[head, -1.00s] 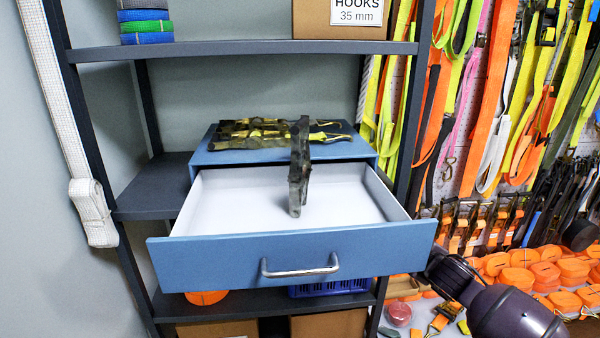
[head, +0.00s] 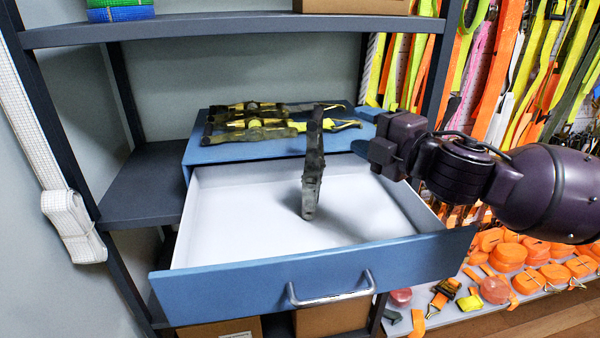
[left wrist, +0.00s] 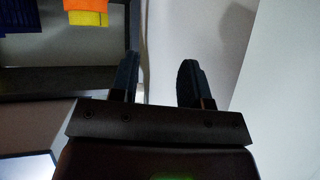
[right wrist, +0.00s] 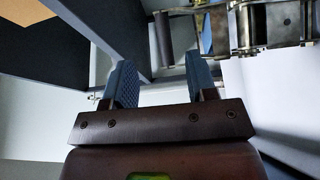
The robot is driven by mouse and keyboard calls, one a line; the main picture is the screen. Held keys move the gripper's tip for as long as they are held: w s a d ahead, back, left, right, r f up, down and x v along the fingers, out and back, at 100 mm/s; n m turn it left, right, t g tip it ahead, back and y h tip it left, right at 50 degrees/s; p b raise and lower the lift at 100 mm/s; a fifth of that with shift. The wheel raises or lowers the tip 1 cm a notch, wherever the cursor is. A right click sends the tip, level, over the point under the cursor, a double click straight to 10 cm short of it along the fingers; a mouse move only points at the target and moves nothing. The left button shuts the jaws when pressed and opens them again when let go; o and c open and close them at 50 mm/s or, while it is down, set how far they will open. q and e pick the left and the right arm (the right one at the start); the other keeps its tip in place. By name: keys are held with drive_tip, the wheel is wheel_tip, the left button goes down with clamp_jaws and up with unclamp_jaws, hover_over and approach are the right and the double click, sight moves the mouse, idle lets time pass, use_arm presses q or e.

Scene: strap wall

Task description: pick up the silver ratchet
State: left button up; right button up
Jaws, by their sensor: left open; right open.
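A grey, worn-looking ratchet (head: 313,165) stands upright in the open white-lined drawer (head: 235,215) in the head view. Several dark ratchets with yellow straps (head: 262,122) lie on top of the blue cabinet behind it. My right gripper (head: 366,152) is to the right of the upright ratchet, above the drawer's right side, apart from it. Its two fingers (right wrist: 160,70) are spread and empty in the right wrist view. Metal ratchet parts (right wrist: 270,25) show beyond them; I cannot tell which ratchet they belong to. My left gripper (left wrist: 158,70) is open and empty, outside the head view.
The blue drawer front (head: 320,275) with its silver handle (head: 330,290) juts out from the shelf. A shelf board (head: 235,28) crosses above. Straps (head: 500,70) hang at the right, above orange rolls (head: 510,255). The drawer floor around the ratchet is clear.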

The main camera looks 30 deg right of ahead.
sight(320, 119)
drive_tip(key=shift+n+y, duration=0.3)
drive_tip(key=shift+w+a+b, duration=0.35)
drive_tip(key=shift+w+a, duration=0.1)
drive_tip(key=shift+w, duration=0.35)
drive_tip(key=shift+w+a+b, duration=0.4)
drive_tip(key=shift+w+a, duration=0.1)
drive_tip(key=shift+w, duration=0.3)
drive_tip(key=shift+w+a+b, duration=0.35)
drive_tip(key=shift+w+a, duration=0.1)
drive_tip(key=shift+w, duration=0.35)
drive_tip(key=x, duration=0.3)
drive_tip(key=shift+w+a, duration=0.25)
drive_tip(key=shift+a, duration=0.1)
drive_tip(key=shift+w+a+f, duration=0.1)
drive_tip(key=shift+w, duration=0.45)
use_arm(q)
drive_tip(key=f, duration=0.1)
drive_tip(key=s+f, duration=0.1)
drive_tip(key=shift+a+f, duration=0.1)
drive_tip(key=shift+f, duration=0.25)
use_arm(e)
drive_tip(key=c, duration=0.9)
use_arm(q)
drive_tip(key=shift+w+r, duration=0.1)
drive_tip(key=shift+w, duration=0.05)
use_arm(e)
clamp_jaws()
